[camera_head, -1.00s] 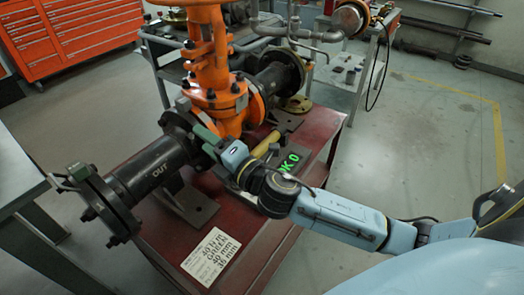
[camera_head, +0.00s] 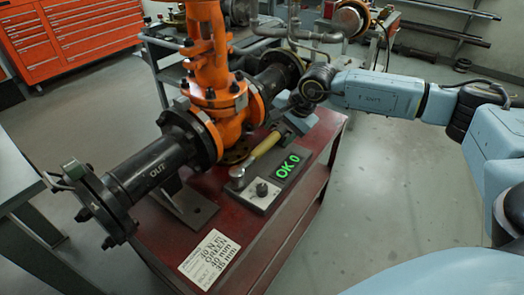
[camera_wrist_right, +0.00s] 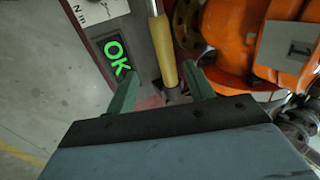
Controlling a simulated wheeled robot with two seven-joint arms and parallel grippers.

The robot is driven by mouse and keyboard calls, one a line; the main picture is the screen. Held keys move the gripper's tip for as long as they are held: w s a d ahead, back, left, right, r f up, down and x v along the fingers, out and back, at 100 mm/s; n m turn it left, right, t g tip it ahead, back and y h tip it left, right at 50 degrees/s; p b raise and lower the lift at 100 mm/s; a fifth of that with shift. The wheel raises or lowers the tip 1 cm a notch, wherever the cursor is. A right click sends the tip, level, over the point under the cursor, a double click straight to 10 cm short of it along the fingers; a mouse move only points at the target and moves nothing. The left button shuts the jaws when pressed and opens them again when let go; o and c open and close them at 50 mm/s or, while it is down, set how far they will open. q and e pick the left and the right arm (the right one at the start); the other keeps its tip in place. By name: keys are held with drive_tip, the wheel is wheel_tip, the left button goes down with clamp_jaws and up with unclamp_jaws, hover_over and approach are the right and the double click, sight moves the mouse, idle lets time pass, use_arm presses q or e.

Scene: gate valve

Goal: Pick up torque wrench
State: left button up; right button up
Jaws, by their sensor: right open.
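The torque wrench (camera_head: 264,145) has a yellow handle and a silver head. It lies across the grey tester box on the red table, with its handle pointing toward the valve's far flange. My right gripper (camera_head: 283,128) is at the handle's far end. In the right wrist view, the open green fingers of my right gripper (camera_wrist_right: 159,72) stand on either side of the yellow handle (camera_wrist_right: 164,52), apart from it. The handle's dark end shows between them. My left gripper is not in view.
The orange gate valve (camera_head: 208,60) with black flanged pipes stands close beside the wrench. A printed card (camera_head: 209,259) lies at the table's front. An orange tool cabinet (camera_head: 72,38) stands behind.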

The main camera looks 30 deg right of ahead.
sight(265, 146)
drive_tip(key=b+x, duration=0.1)
drive_tip(key=x, duration=0.3)
drive_tip(key=shift+w+a+f, duration=0.1)
drive_tip(key=shift+w+f, duration=0.05)
drive_tip(key=shift+f, duration=0.15)
drive_tip(key=x, duration=0.2)
drive_tip(key=b+x, duration=0.1)
drive_tip(key=x, duration=0.2)
drive_tip(key=shift+w+a+r+b, duration=0.15)
drive_tip(key=shift+w+a+b, duration=0.05)
drive_tip(key=shift+w+b, duration=0.1)
drive_tip(key=shift+w+f, duration=0.15)
drive_tip(key=shift+f, duration=0.25)
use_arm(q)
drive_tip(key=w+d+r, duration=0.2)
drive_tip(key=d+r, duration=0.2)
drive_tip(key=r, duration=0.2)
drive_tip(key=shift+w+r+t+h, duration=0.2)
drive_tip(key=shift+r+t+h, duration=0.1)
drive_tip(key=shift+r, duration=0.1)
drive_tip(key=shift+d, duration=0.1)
use_arm(e)
clamp_jaws()
drive_tip(key=shift+w+r, duration=0.1)
drive_tip(key=shift+r, duration=0.15)
